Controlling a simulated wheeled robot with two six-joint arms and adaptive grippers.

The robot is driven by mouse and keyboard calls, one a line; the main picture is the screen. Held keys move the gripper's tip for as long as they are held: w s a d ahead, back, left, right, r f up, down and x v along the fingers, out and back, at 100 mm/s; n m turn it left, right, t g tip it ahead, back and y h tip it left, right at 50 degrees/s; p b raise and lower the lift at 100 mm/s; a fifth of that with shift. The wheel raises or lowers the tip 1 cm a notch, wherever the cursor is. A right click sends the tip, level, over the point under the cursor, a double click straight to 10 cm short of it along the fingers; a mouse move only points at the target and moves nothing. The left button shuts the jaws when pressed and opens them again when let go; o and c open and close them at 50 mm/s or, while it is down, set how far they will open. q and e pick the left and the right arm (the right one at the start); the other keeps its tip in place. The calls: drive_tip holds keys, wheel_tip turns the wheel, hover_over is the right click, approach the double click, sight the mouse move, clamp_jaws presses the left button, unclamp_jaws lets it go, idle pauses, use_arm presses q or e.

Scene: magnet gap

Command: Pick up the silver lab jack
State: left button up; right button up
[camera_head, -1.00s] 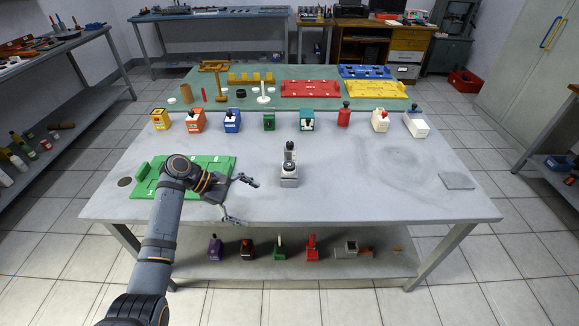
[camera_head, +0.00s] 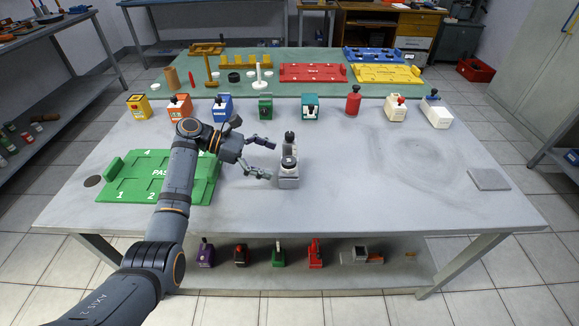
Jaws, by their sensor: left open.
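The silver lab jack (camera_head: 289,181) stands upright near the middle of the grey table, a small silver-grey block with a dark upper part. My left gripper (camera_head: 272,161) is open and empty, just left of it. Its two fingers point right toward the jack, and a small gap seems to show between fingertips and jack. Contact is hard to tell at this size. My right gripper is not in view.
A green tray (camera_head: 118,190) lies on the table at the left, partly behind my left arm. A row of coloured blocks, including a red one (camera_head: 353,100), lines the back. A flat grey plate (camera_head: 489,179) lies at right. The table right of the jack is clear.

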use_arm(q)
drive_tip(key=x, duration=0.4)
drive_tip(key=shift+s+d+b, duration=0.1)
drive_tip(key=shift+d+b, duration=0.25)
drive_tip(key=shift+b, duration=0.05)
drive_tip(key=shift+d+f, duration=0.1)
drive_tip(key=shift+d, duration=0.15)
drive_tip(key=shift+c, duration=0.5)
drive_tip(key=c, duration=1)
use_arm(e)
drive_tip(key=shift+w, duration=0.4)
